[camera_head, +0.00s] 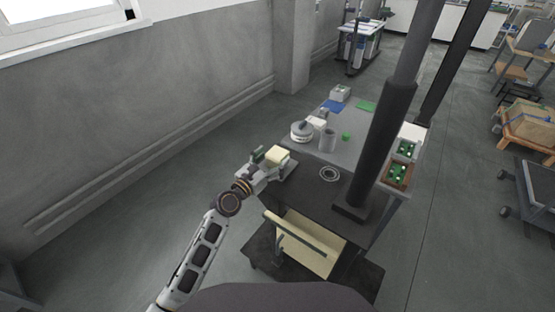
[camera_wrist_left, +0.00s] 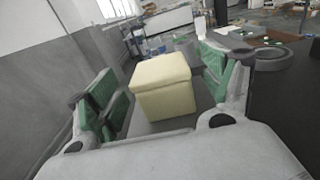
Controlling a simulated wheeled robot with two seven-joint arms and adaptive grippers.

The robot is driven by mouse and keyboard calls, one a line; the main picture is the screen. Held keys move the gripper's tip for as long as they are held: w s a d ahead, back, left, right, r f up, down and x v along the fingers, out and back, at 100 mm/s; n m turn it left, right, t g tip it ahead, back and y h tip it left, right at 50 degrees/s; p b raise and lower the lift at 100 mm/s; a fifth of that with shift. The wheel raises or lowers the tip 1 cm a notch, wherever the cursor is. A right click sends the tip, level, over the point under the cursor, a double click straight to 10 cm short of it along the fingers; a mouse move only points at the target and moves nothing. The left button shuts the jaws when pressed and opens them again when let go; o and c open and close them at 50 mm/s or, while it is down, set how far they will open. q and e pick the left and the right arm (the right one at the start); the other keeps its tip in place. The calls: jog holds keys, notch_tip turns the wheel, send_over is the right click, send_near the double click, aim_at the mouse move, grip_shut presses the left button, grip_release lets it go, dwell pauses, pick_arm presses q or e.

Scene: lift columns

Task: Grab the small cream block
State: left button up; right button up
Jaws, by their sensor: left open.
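The small cream block (camera_head: 277,155) sits at the left edge of the table, by my left gripper (camera_head: 268,162). In the left wrist view the cream block (camera_wrist_left: 162,88) stands upright between the two green-padded fingers of my left gripper (camera_wrist_left: 160,95). The fingers are apart, and a gap shows between the block and the finger on each side. My right gripper does not show in either view.
The dark table (camera_head: 310,187) also bears a ring-shaped part (camera_head: 329,174), a grey cup (camera_head: 327,139), a white round container (camera_head: 301,132) and a green block (camera_head: 346,136). A black column (camera_head: 382,150) rises at the right. A cream drawer (camera_head: 305,247) sits below.

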aim_at(283, 150)
pick_arm(q)
jog(key=shift+x, duration=1.45)
jog(key=shift+w+d, duration=0.1)
jog(key=shift+w, duration=0.05)
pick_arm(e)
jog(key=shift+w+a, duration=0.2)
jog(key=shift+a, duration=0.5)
